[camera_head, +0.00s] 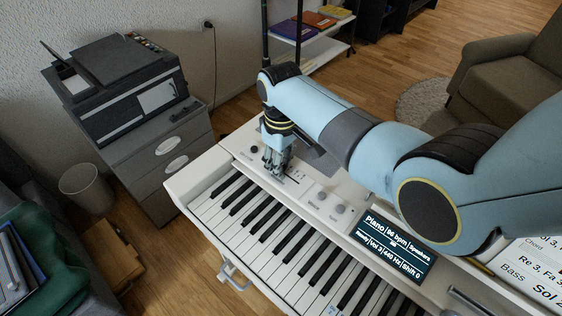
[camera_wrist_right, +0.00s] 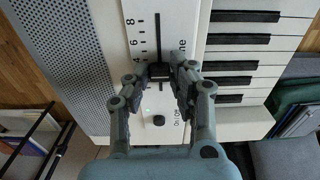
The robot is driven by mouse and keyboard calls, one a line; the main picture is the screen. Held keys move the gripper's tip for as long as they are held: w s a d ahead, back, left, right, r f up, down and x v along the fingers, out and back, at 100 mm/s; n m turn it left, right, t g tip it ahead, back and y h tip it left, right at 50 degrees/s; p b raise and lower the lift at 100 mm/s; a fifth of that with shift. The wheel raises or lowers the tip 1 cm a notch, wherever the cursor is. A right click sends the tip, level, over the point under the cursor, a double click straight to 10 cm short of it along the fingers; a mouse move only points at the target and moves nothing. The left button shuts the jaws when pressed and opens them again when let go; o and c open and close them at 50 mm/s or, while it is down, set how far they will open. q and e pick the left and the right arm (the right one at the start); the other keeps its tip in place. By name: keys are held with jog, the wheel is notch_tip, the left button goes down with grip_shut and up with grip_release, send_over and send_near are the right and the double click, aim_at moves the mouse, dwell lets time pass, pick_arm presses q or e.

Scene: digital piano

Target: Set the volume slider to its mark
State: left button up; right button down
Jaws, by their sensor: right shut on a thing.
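The white digital piano (camera_head: 190,182) stands in the middle of the head view. The volume slider's black knob (camera_wrist_right: 160,71) sits in a dark slot beside a printed scale, with 8, 6 and 4 legible in the right wrist view. My right gripper (camera_head: 277,170) reaches down onto the panel at the piano's left end. In the right wrist view my right gripper (camera_wrist_right: 160,75) is shut on the knob, one finger on each side. The fingers hide part of the scale and lettering. I cannot make out a separate target mark. My left gripper is not in view.
A lit display (camera_head: 393,242) reads "Vol 3", partly beside my right arm. Two round knobs (camera_head: 330,203) sit right of the gripper. A power button (camera_wrist_right: 158,120) is near the slider. A printer (camera_head: 120,85) on a grey cabinet stands left of the piano.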

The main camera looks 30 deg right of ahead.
jog(key=w+b, duration=0.1)
jog(key=w+a+b, duration=0.1)
jog(key=w, duration=0.1)
jog(key=shift+w+a+f, duration=0.1)
dwell(0.4)
jog(key=c, duration=1.2)
grip_release()
jog(key=shift+w, duration=0.15)
jog(key=shift+o, duration=0.2)
jog(key=shift+r, duration=0.25)
notch_tip(320, 180, up, 12)
jog(key=shift+f, duration=0.15)
